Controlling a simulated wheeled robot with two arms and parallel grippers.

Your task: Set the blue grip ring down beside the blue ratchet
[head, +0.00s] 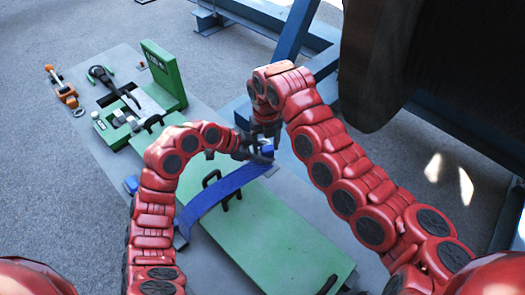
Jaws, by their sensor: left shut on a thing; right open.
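My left gripper (262,152) is shut on a small blue piece (267,150), which looks like the blue grip ring; its outline is mostly hidden by the fingers. A wide blue strap (222,192) runs from just below this gripper down-left across the green panel. I cannot tell whether the strap joins the held piece. My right gripper (264,132) is open, pointing down just above the left one, very close to it. Another small blue object (130,185) lies at the left, beside my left arm; it may be the blue ratchet, but is too small to tell.
The green panel (285,240) with black handles lies on a grey platform (60,63). Further back stand a green upright plate (163,72), a black-handled tool (105,78) and an orange clamp (62,88). A large dark reel (385,60) and blue frame (294,30) bound the right.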

